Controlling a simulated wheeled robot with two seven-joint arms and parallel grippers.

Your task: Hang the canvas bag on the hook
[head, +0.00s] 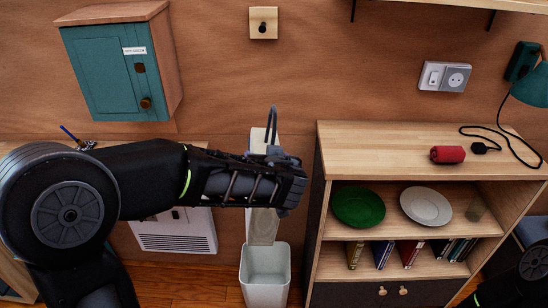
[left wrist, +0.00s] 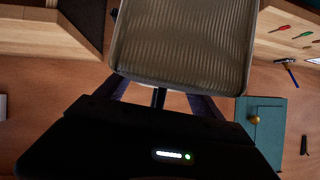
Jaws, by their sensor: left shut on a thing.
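The canvas bag (head: 262,228) is pale beige and hangs upright from my left gripper (head: 277,158). My forearm hides its middle in the head view. A dark loop, apparently its handle, rises above the gripper. In the left wrist view the bag (left wrist: 185,42) is a ribbed beige panel just beyond the fingers of my left gripper (left wrist: 160,98), which is shut on it. The hook (head: 263,24) is a dark peg on a small wooden plate on the wall, above and apart from the bag in the head view. My right gripper is not in view.
A pale bin (head: 265,284) stands on the floor below the bag. A wooden shelf unit (head: 385,145) with plates and books is to the right, a red cylinder (head: 447,154) on top. A teal wall cabinet (head: 105,78) is at upper left. The wall around the hook is clear.

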